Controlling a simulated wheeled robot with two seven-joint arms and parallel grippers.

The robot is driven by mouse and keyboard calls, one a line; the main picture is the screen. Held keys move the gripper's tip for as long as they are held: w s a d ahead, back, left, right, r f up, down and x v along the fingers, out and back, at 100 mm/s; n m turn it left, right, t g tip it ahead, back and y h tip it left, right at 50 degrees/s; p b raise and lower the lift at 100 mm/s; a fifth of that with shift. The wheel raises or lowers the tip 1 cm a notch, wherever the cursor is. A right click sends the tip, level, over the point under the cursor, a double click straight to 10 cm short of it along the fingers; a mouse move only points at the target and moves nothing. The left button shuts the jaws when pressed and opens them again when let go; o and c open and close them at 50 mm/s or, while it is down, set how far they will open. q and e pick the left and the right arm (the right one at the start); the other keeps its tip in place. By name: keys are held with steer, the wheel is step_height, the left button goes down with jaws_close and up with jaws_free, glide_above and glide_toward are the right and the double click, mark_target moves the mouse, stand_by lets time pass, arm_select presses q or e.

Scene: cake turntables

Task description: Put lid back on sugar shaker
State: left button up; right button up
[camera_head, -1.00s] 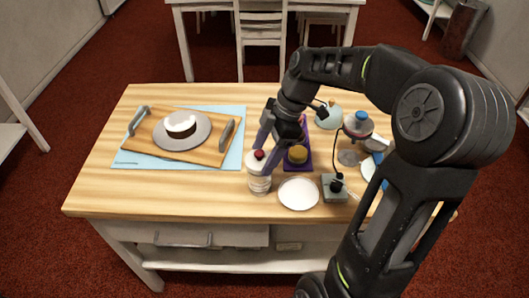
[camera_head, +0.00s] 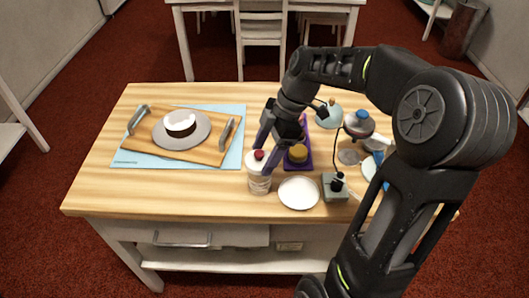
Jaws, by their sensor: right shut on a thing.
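The sugar shaker (camera_head: 260,185) stands upright near the front edge of the table, a clear body with pale contents. Its lid (camera_head: 259,156), pale with a red top, is at the shaker's mouth. Whether it is fully seated cannot be told at this size. My right gripper (camera_head: 262,157) reaches down from the upper right and is shut on the lid, one finger on its far side and one on its right. The fingers partly hide the lid. My left gripper is not in view.
A white plate (camera_head: 299,193) lies just right of the shaker. A small grey-green box (camera_head: 335,188) with a black knob stands beyond it. A wooden tray (camera_head: 209,151) with a cake stand is at left. The front left is clear.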

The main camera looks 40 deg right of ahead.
steer(key=shift+f+b, duration=0.55)
steer(key=shift+b, duration=0.2)
stand_by(1.2)
stand_by(0.3)
steer(key=o, duration=1.4)
steer(key=shift+o, duration=0.9)
steer(key=shift+r, duration=0.2)
steer(key=shift+r+p, duration=2.25)
steer(key=shift+r, duration=1.05)
